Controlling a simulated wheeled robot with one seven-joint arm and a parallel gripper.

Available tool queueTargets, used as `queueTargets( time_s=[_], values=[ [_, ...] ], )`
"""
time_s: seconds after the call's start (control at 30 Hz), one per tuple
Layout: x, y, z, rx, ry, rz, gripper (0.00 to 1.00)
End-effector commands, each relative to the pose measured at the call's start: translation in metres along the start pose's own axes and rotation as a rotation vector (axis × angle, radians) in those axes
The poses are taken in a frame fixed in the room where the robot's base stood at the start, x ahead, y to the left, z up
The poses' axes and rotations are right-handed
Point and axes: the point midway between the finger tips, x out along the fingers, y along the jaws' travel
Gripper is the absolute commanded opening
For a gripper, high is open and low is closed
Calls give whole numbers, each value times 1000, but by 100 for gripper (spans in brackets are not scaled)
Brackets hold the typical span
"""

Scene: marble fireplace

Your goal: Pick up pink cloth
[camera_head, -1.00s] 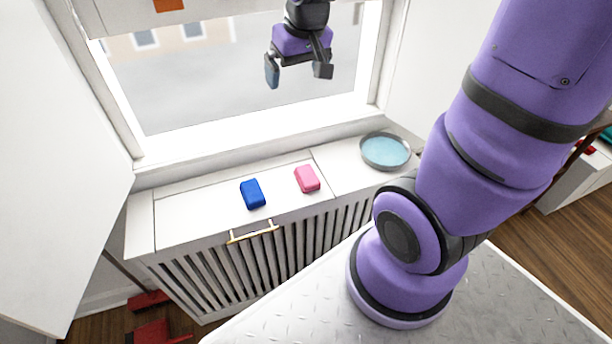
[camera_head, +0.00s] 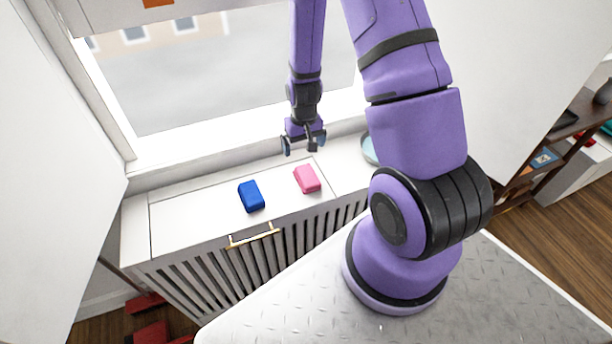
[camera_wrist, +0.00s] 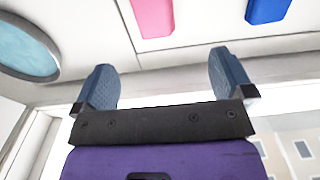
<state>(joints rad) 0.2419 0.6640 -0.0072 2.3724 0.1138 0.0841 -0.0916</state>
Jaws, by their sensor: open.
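The pink cloth (camera_head: 307,179) is a small folded block on the white cabinet top under the window. It also shows at the top of the wrist view (camera_wrist: 153,16). My gripper (camera_head: 304,148) is open and empty, with its two fingers apart, above and slightly behind the cloth in the head view. In the wrist view the cloth appears beyond the gap between the fingers (camera_wrist: 163,82), with its upper part cut off by the frame. The gripper does not touch it.
A blue folded block (camera_head: 251,196) lies left of the pink cloth on the cabinet top (camera_head: 185,215). A round dish with a teal inside (camera_head: 368,150) stands to the right, partly hidden by my arm; it shows in the wrist view (camera_wrist: 25,50). The window (camera_head: 200,75) rises behind.

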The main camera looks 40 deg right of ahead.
Motion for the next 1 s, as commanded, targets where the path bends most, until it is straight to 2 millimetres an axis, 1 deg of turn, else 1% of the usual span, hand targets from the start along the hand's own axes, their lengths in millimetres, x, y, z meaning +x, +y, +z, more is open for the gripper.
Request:
queueTargets(
  time_s=[0.03,0.1,0.37,0.6,0.7,0.9,1.0],
  values=[
    [10,2,3,5,-11,2,99],
    [20,5,4,9,-16,4,99],
    [42,7,7,13,-24,6,99],
    [72,7,8,13,-24,6,99],
    [80,7,8,13,-23,6,99],
    [87,8,9,13,-22,6,99],
    [97,9,10,14,-24,6,99]
  ],
)
